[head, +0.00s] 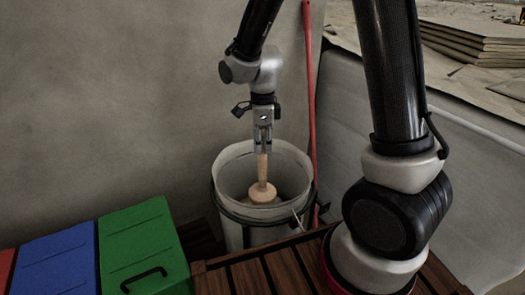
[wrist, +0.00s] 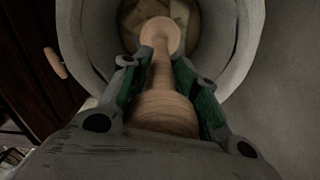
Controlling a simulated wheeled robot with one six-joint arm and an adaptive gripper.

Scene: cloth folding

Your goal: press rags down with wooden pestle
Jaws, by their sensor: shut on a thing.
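The wooden pestle (head: 262,180) hangs nearly upright in my gripper (head: 263,138), its round head inside the mouth of a white bucket (head: 228,160) in the head view. In the wrist view the gripper (wrist: 165,85) is shut on the pestle (wrist: 158,80), with a green-lined finger on each side. The pestle head points down into the bucket (wrist: 243,50). Brownish patches that look like rags (wrist: 182,15) show at the bucket's bottom, partly hidden behind the pestle head. I cannot tell whether the head touches them.
Green (head: 140,245), blue (head: 58,262) and red (head: 7,268) lidded boxes stand at the lower left. A red pole (head: 309,90) stands behind the bucket. Dark wooden slats (head: 260,275) lie in front. A grey wall is behind on the left.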

